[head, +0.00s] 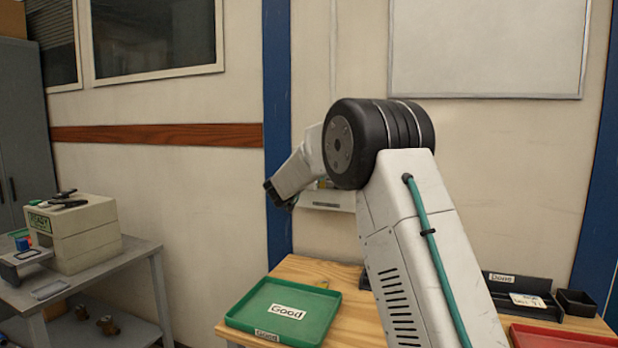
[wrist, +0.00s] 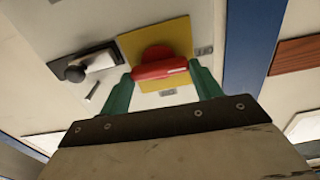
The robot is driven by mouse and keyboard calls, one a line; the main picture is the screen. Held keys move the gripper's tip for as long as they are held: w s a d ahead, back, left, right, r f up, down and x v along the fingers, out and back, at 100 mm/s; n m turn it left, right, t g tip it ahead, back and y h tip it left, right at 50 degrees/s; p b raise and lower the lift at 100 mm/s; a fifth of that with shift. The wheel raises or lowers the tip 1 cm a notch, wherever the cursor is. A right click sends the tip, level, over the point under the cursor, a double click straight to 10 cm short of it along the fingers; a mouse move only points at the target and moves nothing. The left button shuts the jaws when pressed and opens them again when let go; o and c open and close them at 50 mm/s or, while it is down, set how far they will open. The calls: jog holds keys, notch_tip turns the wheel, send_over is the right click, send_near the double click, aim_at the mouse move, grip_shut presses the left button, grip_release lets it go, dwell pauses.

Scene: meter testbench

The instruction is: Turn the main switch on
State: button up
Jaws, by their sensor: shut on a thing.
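The main switch is a red rotary handle (wrist: 160,70) on a square yellow plate (wrist: 180,34), seen in the wrist view on a pale panel (wrist: 95,22). My gripper (wrist: 162,73) has its green fingers shut on the two ends of the red bar. The bar lies nearly level across the wrist picture. In the head view my gripper (head: 281,194) is a small dark shape left of my arm, in front of the blue post. My arm hides most of the panel there. Only a pale lower part (head: 328,201) shows.
A wooden table (head: 310,271) holds a green "Good" tray (head: 285,312), a red tray (head: 560,337) and dark bins (head: 576,303). A side bench (head: 136,250) with a beige device (head: 80,235) stands left.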

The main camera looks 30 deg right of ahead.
jog(key=shift+s+d+f+m, duration=0.1)
jog(key=shift+f+m, duration=0.05)
jog(key=shift+m, duration=2.8)
jog(key=shift+s+d+f+m, duration=0.1)
jog(key=shift+m, duration=2.9)
jog(key=shift+s+f+m, duration=0.1)
jog(key=shift+f+m, duration=0.05)
jog(key=shift+m, duration=2.8)
jog(key=o, duration=1)
jog(key=shift+r, duration=0.1)
